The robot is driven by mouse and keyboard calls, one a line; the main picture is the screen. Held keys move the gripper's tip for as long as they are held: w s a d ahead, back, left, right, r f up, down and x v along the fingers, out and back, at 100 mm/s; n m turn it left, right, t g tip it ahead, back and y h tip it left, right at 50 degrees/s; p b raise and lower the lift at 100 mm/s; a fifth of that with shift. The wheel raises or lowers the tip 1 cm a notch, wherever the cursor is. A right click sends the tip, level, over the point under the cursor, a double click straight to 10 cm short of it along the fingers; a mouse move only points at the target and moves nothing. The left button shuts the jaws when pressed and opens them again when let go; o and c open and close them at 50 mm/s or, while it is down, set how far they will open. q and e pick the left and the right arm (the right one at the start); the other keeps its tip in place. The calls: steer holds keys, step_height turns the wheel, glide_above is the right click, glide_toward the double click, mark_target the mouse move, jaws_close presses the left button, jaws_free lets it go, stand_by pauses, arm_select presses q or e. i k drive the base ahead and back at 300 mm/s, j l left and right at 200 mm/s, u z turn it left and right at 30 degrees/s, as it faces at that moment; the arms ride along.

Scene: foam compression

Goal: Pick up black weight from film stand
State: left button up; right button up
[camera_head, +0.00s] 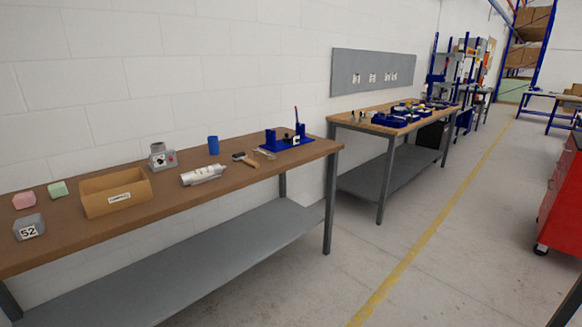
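Neither of my grippers is in view. I cannot clearly make out a black weight. A blue stand (289,142) with two uprights and a thin red-tipped rod stands at the right end of the brown workbench (225,185); I cannot tell whether it is the film stand. A small dark-headed tool with a wooden handle (246,160) lies left of it. A grey block with a round top (162,159) and a blue cylinder (213,145) stand along the back of the bench.
A pink cube (24,200), a green cube (57,189), a grey block marked 52 (29,227), an open brown box (116,196) and a white bottle (202,175) are on the bench. A second bench (360,124) stands beyond. A red cabinet (563,205) is at right; the floor between is clear.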

mark_target(286, 139)
steer(key=i+l+z, duration=0.15)
steer(key=i+z, duration=0.65)
steer(key=i+j+z, duration=0.15)
steer(key=i+z, duration=0.25)
steer(key=i, duration=0.15)
